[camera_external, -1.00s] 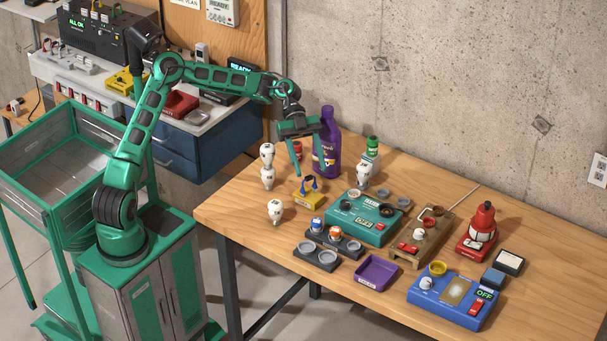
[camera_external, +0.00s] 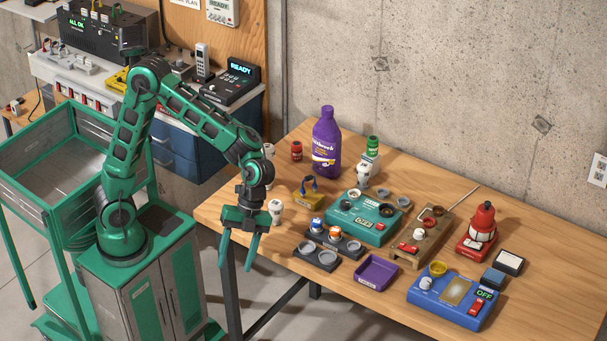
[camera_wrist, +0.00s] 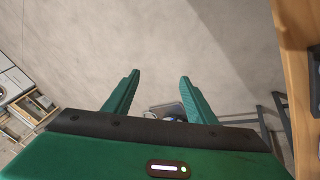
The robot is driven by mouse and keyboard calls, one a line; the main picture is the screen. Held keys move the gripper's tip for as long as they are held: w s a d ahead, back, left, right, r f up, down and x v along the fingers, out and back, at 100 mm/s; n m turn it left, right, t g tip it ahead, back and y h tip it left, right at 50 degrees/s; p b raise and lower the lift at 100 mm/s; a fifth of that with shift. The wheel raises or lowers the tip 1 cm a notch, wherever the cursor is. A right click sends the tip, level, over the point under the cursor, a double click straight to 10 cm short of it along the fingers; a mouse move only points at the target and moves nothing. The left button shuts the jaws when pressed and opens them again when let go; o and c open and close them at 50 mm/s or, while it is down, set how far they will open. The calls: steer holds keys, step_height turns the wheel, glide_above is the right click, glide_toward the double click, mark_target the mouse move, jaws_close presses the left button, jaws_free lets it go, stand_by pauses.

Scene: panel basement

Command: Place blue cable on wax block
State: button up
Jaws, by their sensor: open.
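The yellow wax block (camera_external: 307,198) sits on the left part of the wooden table. The blue cable (camera_external: 309,184) rests on top of it as a small upright loop; the two appear to touch. My gripper (camera_external: 237,266) hangs beside the table's left front edge, to the left of the block and apart from it. Its two green fingers point down, are spread, and hold nothing. In the wrist view the open fingers (camera_wrist: 159,77) have bare floor between and beyond them; neither the cable nor the block can be made out there.
The wooden table (camera_external: 400,297) shows as an edge on the right of the wrist view. White bulb-like pieces (camera_external: 276,209), a purple bottle (camera_external: 326,142), a teal box (camera_external: 362,222) and a dark tray with round cups (camera_external: 320,255) surround the block.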

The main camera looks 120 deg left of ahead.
steer(key=s+d+g+y, duration=0.1)
steer(key=s+d+y, duration=0.1)
steer(key=s+d, duration=0.5)
steer(key=s+d+n+y, duration=0.1)
steer(key=s+d, duration=0.3)
steer(key=s, duration=0.7)
steer(key=s+d+t+y, duration=0.1)
steer(key=s+d, duration=0.3)
steer(key=s, duration=0.7)
steer(key=shift+d+n+y, duration=0.4)
steer(key=shift+y, duration=0.4)
steer(key=shift+s, duration=0.1)
